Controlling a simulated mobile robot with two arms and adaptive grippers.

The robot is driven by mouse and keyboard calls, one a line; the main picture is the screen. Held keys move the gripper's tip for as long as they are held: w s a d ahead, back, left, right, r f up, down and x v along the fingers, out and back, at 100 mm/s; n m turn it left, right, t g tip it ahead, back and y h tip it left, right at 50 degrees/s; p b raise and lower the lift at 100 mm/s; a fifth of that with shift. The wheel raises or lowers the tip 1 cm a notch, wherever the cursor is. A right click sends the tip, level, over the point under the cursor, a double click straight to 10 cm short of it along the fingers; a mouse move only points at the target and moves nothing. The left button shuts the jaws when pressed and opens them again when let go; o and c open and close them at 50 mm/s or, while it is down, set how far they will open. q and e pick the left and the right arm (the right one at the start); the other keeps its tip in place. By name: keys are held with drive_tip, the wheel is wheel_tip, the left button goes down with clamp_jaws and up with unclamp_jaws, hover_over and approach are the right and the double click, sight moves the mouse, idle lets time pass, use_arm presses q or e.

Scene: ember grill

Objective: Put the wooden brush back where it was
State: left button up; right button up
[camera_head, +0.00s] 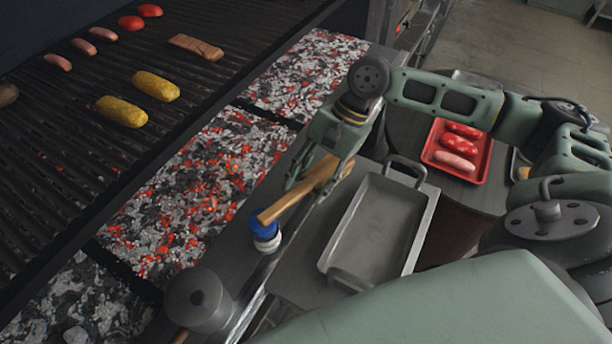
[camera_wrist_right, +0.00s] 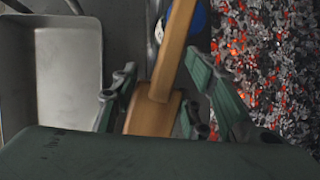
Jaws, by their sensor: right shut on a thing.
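The wooden brush (camera_head: 300,190) is held in my right gripper (camera_head: 318,178), above the grey ledge beside the embers. Its handle points down and left in the head view, over a blue-capped white container (camera_head: 265,232). In the right wrist view the brush (camera_wrist_right: 172,60) runs up between the fingers of my right gripper (camera_wrist_right: 155,100), with its wider block low between them. The bristles are hidden. My left gripper does not show.
A grey metal tray (camera_head: 327,262) with raised handles stands right of the brush. Glowing coals (camera_head: 200,180) lie left, beside the grill grate (camera_head: 60,130) with food. A round pot (camera_head: 198,300) stands at the front. A red tray (camera_head: 428,152) with sausages sits on a round table (camera_head: 405,125).

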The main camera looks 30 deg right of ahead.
sight(320, 169)
drive_tip(key=d+m, duration=0.1)
drive_tip(key=w+d+m+t, duration=0.1)
drive_tip(key=m, duration=0.1)
drive_tip(key=d+m+t, duration=0.1)
drive_tip(key=d+m, duration=0.1)
drive_tip(key=shift+w+r+p, duration=0.15)
drive_tip(key=shift+w+p, duration=0.15)
drive_tip(key=shift+w, duration=0.05)
drive_tip(key=shift+w+d+m+t+h, duration=0.1)
drive_tip(key=shift+w+m+t+h, duration=0.1)
drive_tip(key=shift+m+t+h, duration=0.15)
drive_tip(key=w+a+f, duration=0.1)
drive_tip(key=w+f, duration=0.1)
drive_tip(key=w, duration=0.1)
drive_tip(key=w+a+f+p, duration=0.1)
drive_tip(key=w+a+f, duration=0.1)
drive_tip(key=w, duration=0.2)
drive_tip(key=w+a+f+p, duration=0.1)
drive_tip(key=w+f, duration=0.1)
drive_tip(key=w, duration=0.1)
drive_tip(key=shift+w+a+f, duration=0.25)
drive_tip(key=shift+a+f, duration=0.05)
drive_tip(key=shift+f, duration=0.1)
wheel_tip(320, 169, down, 4)
drive_tip(key=shift+r+p, duration=0.15)
drive_tip(key=shift+p, duration=0.65)
drive_tip(key=shift+f, duration=0.3)
drive_tip(key=o, duration=1.3)
drive_tip(key=shift+f, duration=0.1)
drive_tip(key=shift+o, duration=0.2)
